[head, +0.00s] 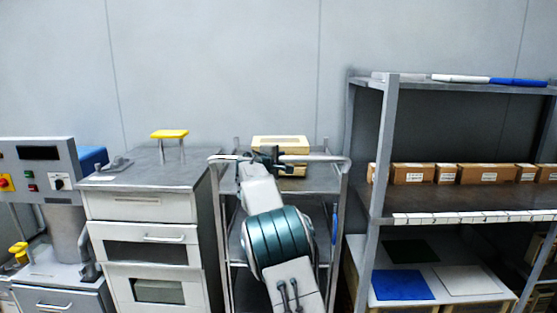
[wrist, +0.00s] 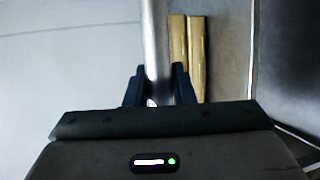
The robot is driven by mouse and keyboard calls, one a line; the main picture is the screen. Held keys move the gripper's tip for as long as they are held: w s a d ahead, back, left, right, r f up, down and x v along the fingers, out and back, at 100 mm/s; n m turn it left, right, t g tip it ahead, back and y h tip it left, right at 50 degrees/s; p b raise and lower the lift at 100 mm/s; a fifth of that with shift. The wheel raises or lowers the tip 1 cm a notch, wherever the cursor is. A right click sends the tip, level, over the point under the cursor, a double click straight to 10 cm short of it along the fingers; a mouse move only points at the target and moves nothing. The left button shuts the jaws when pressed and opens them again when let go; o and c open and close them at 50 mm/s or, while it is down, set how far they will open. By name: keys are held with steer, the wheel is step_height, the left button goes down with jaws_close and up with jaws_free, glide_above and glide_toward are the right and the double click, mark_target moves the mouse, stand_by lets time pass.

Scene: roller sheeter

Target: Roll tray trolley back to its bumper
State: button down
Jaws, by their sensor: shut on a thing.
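The tray trolley (head: 342,200) is a grey metal frame with shelves and a push bar across its top front. It stands between the drawer cabinet and the tall shelf rack. My gripper (head: 268,156) is shut on the push bar, near the bar's middle. In the wrist view the bar (wrist: 154,45) runs between the two dark fingers of my gripper (wrist: 159,90). Cream-yellow trays (head: 281,143) sit on the trolley's top, behind the bar, and show in the wrist view (wrist: 188,50) beside it. My arm hides much of the trolley's front. I cannot make out the bumper.
A drawer cabinet (head: 150,208) with a yellow-topped handle (head: 169,134) stands close on the trolley's left. A tall shelf rack (head: 377,150) with several cardboard boxes (head: 486,173) stands close on its right. A control panel (head: 40,170) is at the far left. A grey wall (head: 220,65) is behind.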

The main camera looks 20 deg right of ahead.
steer(key=shift+a+r, duration=0.1)
steer(key=shift+r, duration=0.15)
steer(key=c, duration=1.5)
jaws_free()
steer(key=shift+w, duration=0.1)
steer(key=shift+o, duration=1.3)
steer(key=shift+w+f, duration=0.15)
steer(key=shift+s+a, duration=0.25)
steer(key=shift+s, duration=0.2)
steer(key=b+v, duration=0.3)
steer(key=v, duration=0.9)
steer(key=shift+s, duration=0.4)
steer(key=shift+a, duration=0.1)
